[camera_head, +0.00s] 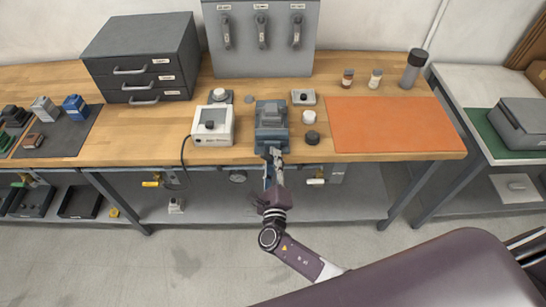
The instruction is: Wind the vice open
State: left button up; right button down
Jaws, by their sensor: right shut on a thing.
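The vice (271,112) is a blue-grey block standing at the front edge of the wooden workbench (370,88), near the middle of the head view. My right gripper (272,154) reaches up to the front of the vice from below. It is shut on the vice's handle at the bench edge. The handle itself is mostly hidden by the fingers, so its angle cannot be told. The gap between the vice jaws is too small to judge from here. My left gripper is not in view.
A white box with a dark knob (212,126) stands left of the vice. A white jar (309,117) and a black round piece (312,138) stand close on its right. An orange mat (392,125) lies clear farther right. A drawer cabinet (145,55) stands back left.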

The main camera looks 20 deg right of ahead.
jog(key=n+p, duration=0.2)
jog(key=n, duration=0.2)
jog(key=shift+r+n, duration=0.1)
jog(key=shift+n, duration=0.2)
jog(key=shift+n+p, duration=0.55)
jog(key=shift+n, duration=1.15)
jog(key=c, duration=1.9)
grip_release()
jog(key=v, duration=1.2)
jog(key=shift+a, duration=0.1)
jog(key=shift+o, duration=0.3)
